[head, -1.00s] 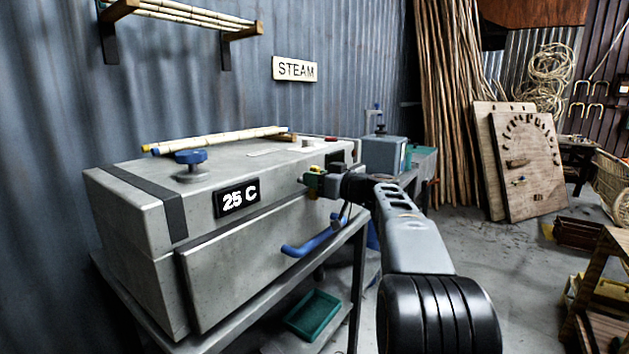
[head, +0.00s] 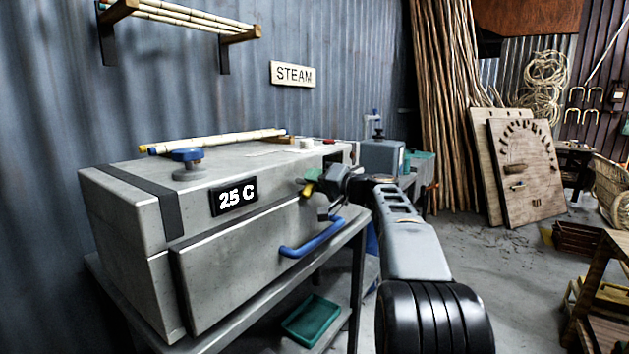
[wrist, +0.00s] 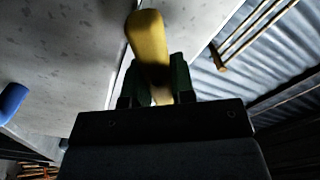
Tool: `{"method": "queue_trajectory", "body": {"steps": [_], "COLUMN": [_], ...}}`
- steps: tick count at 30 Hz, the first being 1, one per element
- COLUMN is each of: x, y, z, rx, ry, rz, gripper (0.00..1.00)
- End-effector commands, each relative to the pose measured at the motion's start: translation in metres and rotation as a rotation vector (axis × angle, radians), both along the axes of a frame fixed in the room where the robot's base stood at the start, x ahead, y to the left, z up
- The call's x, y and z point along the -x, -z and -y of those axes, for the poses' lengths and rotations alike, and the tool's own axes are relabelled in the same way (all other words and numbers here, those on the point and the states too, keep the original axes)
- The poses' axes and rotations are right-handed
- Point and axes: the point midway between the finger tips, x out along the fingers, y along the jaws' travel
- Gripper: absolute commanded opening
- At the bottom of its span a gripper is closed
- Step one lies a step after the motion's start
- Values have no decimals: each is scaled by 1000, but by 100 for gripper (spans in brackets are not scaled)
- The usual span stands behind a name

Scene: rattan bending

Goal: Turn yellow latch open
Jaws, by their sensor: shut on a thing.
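The yellow latch (head: 308,188) is on the front of the grey steam box (head: 120,240), near its upper right edge. It stands tilted in the head view. In the wrist view the yellow latch (wrist: 148,38) sticks out beyond my fingers, leaning a little to the left, against the grey box face. My gripper (head: 316,181) is shut on the latch. In the wrist view my gripper (wrist: 156,88) has its green fingers on both sides of the latch, and its lower part is hidden between them.
A blue door handle (head: 312,238) sits just below my gripper. A blue knob (head: 188,158) and rattan poles (head: 215,141) are on top of the box. A green tray (head: 310,320) lies on the shelf below. Open floor (head: 490,270) lies to the right.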

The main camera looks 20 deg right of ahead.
Motion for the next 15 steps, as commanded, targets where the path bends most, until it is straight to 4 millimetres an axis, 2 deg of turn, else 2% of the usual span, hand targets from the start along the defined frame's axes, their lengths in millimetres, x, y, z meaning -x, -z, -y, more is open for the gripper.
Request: {"method": "queue_trajectory", "body": {"steps": [15], "x": [-1], "y": [5], "z": [2], "rx": [-379], "ry": [-1], "rz": [-221], "gripper": [0]}}
